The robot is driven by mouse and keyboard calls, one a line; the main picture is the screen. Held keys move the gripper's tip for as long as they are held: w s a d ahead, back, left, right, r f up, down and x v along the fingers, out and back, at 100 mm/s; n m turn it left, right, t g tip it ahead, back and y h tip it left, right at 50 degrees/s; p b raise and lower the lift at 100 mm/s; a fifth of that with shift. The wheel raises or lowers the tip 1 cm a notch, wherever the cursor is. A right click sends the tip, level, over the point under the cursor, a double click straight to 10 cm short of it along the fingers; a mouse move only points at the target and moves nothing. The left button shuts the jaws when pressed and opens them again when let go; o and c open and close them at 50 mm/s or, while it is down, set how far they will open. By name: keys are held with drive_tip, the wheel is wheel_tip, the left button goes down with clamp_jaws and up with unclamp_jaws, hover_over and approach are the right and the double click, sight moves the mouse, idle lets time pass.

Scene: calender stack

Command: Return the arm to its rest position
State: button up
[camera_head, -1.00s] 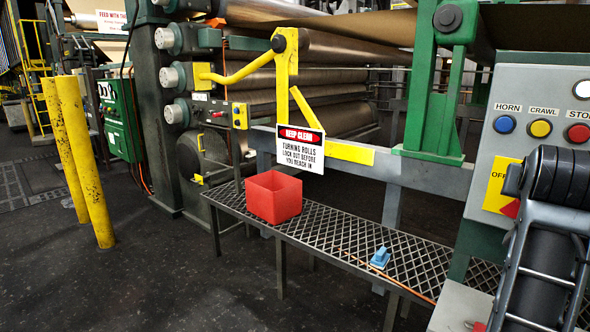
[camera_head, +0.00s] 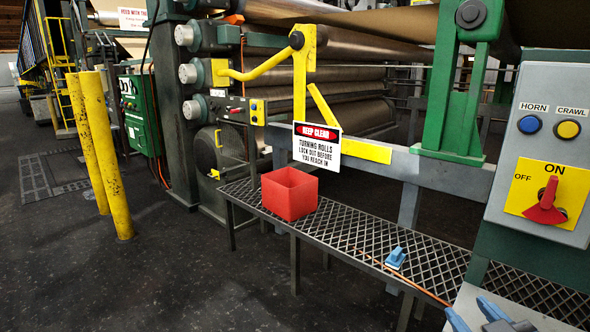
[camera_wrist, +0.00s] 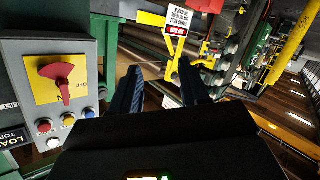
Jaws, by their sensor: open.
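My gripper (camera_head: 474,313) shows at the bottom right edge of the head view, with two blue fingers apart and nothing seen between them. In the wrist view my gripper (camera_wrist: 159,66) is also open and empty, its dark blue fingers spread. It is in front of the grey control panel (camera_head: 510,177) and clear of it. The panel carries a red rotary switch (camera_head: 546,205) on a yellow plate; in the wrist view the switch (camera_wrist: 60,75) is at the left. Most of my arm is out of the head view.
A mesh bench (camera_head: 350,236) runs along the machine, with an open red bin (camera_head: 290,196), a blue-handled tool (camera_head: 396,258) and a thin copper-coloured rod. A warning sign (camera_head: 317,146) hangs from a yellow bar. Yellow posts (camera_head: 105,150) stand at left; the floor between is clear.

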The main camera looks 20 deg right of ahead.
drive_tip(key=s+a+f+y, duration=0.1)
drive_tip(key=s+a+y, duration=0.2)
drive_tip(key=s+a, duration=0.6)
drive_tip(key=s+a+f+n+t+y, duration=0.1)
drive_tip(key=s+a+y, duration=0.3)
drive_tip(key=s+a, duration=0.6)
drive_tip(key=s+f, duration=0.1)
drive_tip(key=s, duration=0.1)
drive_tip(key=shift+s+f+y, duration=0.3)
drive_tip(key=shift+s, duration=0.1)
idle(0.3)
